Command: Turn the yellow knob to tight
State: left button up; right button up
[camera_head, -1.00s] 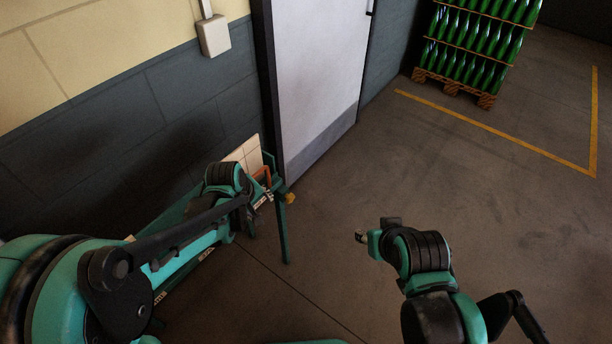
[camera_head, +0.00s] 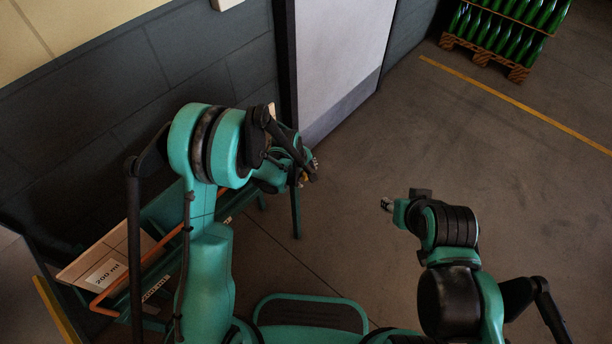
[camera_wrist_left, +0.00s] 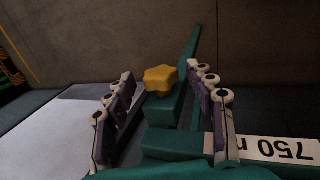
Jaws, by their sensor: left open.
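The yellow knob (camera_wrist_left: 160,79) is a lobed knob on a green block at the end of the green frame, in the left wrist view. My left gripper (camera_wrist_left: 162,76) is open, with one finger on each side of the knob and a visible gap to each. The left gripper also shows in the head view (camera_head: 309,170), far end of the arm, where it and the arm mostly hide the knob. My right gripper (camera_head: 388,204) is small and apart, over bare floor; its fingers are too small to read.
A green frame holds a panel (camera_head: 112,262) labelled 200 ml and an orange rail. A label reading 750 (camera_wrist_left: 275,148) lies just right of my left fingers. A door (camera_head: 335,65) stands behind. A bottle pallet (camera_head: 485,52) is far off; the floor between is clear.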

pick_arm(q)
jog(key=shift+f, duration=0.15)
jog(key=c, duration=1.2)
jog(key=shift+o, duration=0.2)
jog(key=shift+w, duration=0.1)
jog(key=g+y, duration=0.2)
jog(key=g, duration=0.1)
jog(key=shift+w+d+p, duration=0.2)
jog(key=shift+d+p, duration=0.05)
jog(key=shift+p, duration=0.05)
jog(key=shift+w+g+y, duration=0.2)
jog(key=shift+g+y, duration=0.8)
jog(key=shift+g, duration=0.2)
jog(key=shift+d+g, duration=0.1)
jog(key=shift+g, duration=0.2)
